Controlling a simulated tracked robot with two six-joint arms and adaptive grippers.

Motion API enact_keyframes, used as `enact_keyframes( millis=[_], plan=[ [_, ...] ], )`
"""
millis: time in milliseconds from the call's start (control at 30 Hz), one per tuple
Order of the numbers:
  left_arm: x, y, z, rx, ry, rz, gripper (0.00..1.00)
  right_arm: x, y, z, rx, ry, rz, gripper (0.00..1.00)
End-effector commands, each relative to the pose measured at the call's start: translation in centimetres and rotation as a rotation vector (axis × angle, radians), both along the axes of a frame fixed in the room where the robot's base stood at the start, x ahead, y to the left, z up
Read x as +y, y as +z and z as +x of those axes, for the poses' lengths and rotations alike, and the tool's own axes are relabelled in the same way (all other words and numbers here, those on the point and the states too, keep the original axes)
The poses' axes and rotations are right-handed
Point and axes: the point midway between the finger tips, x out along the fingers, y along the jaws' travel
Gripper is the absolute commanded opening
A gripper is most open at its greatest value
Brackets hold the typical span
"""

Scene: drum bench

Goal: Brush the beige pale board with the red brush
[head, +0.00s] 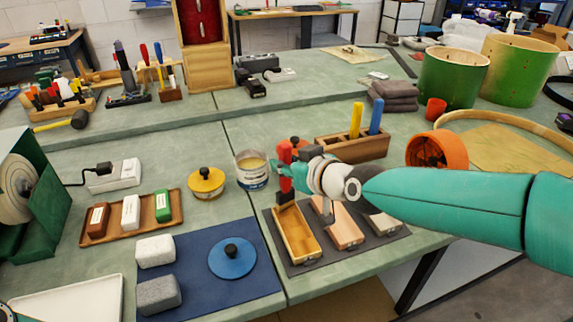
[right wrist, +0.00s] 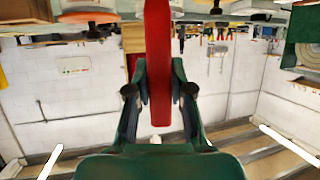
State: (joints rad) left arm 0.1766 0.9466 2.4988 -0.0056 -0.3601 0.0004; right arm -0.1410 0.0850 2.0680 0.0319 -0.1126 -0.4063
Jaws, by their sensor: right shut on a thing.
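My right gripper (head: 284,172) is shut on the red brush (head: 286,188), which hangs down over the far end of the left, golden-yellow board (head: 297,236). Whether the brush touches that board I cannot tell. In the right wrist view the red brush (right wrist: 158,60) stands between the two fingers of my right gripper (right wrist: 159,90). A paler pinkish-beige board (head: 343,231) lies in the middle of the dark mat (head: 278,253). A third board (head: 386,226) lies at its right, partly hidden by my right arm. My left gripper is not in view.
An open tin (head: 252,172) stands just left of my right gripper. A wooden holder (head: 352,149) with yellow and blue sticks stands behind. An orange cup-like drum (head: 437,150) is at right. A blue mat (head: 195,257) with a blue lidded disc (head: 232,261) and blocks lies left.

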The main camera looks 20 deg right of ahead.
Motion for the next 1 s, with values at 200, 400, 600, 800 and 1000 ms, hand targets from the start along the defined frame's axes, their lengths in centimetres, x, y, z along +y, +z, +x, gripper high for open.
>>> enact_keyframes(
  millis=[200, 400, 600, 800, 1000],
  plan=[
    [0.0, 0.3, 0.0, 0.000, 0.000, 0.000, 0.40, 0.0, 0.3, 0.0, 0.001, 0.000, 0.000, 0.06],
    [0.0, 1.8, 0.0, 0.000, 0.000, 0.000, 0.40, 0.0, 1.8, 0.0, 0.000, 0.000, 0.000, 0.06],
    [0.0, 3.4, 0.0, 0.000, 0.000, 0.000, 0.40, 0.0, 3.5, 0.0, 0.000, 0.000, 0.000, 0.06],
    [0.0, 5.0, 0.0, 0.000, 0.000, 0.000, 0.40, 0.0, 5.1, 0.0, -0.001, 0.000, 0.000, 0.06],
    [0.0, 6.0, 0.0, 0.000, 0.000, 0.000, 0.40, 0.0, 6.1, 0.0, 0.000, 0.000, 0.000, 0.06]
  ],
)
